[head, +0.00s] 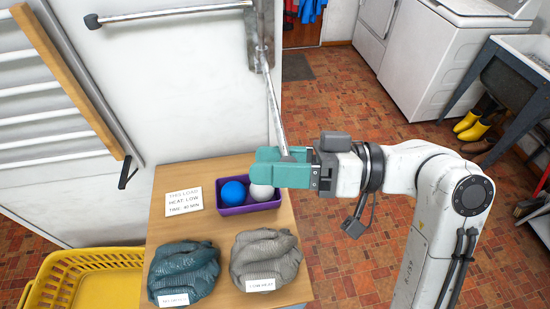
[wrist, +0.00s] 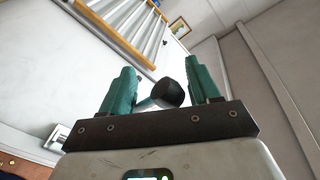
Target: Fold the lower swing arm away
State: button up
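The lower swing arm (head: 274,105) is a thin metal rod. In the head view it sticks out from the wall bracket (head: 262,40) towards me, over the table. Its near end is at my gripper (head: 268,162), whose teal fingers partly hide it. In the wrist view the dark round end cap (wrist: 170,92) of the rod shows between the two fingers of my gripper (wrist: 157,75). The fingers are apart, with gaps beside the cap. I cannot tell whether either finger touches the rod. Another swing arm (head: 170,13) lies along the wall to the left, with a dark end cap.
Below my gripper is a wooden table (head: 222,225) with a purple bin (head: 235,210) holding a blue and a white ball, a card (head: 183,198), and two folded cloths (head: 184,268) (head: 266,258). A slatted rack (head: 60,90) hangs left. A yellow basket (head: 85,265) stands lower left.

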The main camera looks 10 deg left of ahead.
jog(key=shift+r, duration=0.15)
grip_shut()
jog(key=shift+a, duration=0.1)
